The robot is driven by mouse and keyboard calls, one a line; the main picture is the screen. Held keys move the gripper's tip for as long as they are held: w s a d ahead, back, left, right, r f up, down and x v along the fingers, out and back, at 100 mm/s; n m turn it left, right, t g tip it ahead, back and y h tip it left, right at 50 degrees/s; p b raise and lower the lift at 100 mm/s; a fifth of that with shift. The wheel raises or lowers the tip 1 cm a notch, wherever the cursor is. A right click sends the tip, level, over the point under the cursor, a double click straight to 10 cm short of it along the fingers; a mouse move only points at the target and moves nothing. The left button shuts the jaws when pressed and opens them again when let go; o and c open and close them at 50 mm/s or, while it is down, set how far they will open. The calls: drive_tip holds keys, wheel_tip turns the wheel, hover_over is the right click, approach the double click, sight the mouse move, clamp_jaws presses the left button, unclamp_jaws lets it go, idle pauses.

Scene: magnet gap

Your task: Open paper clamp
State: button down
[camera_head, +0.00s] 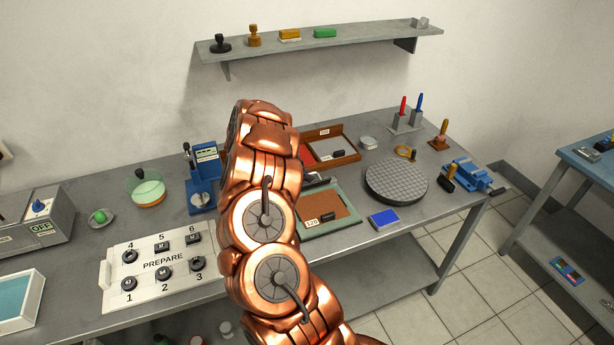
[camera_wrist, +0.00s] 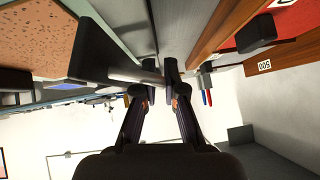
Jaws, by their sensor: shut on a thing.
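The paper clamp seems to be the dark grey bar or lever (camera_wrist: 105,55) at the edge of the green-framed board (camera_head: 349,214) that carries a brown sheet (camera_head: 323,204). The brown sheet also shows at the upper left of the wrist view (camera_wrist: 40,30). In the head view my copper arm hides the gripper and the board's left side. Only a dark bit of the clamp area (camera_head: 317,182) shows beside the arm.
A wooden tray (camera_head: 348,158) with red sheet stands just behind the board; it is close to my gripper in the wrist view (camera_wrist: 215,30). A numbered panel (camera_head: 150,262) lies left.

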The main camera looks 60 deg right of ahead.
drive_tip(key=shift+w+f, duration=0.1)
idle(0.5)
drive_tip(key=c, duration=1.5)
unclamp_jaws()
drive_tip(key=v, duration=1.2)
drive_tip(key=shift+w+d, duration=0.1)
drive_tip(key=shift+w, duration=0.1)
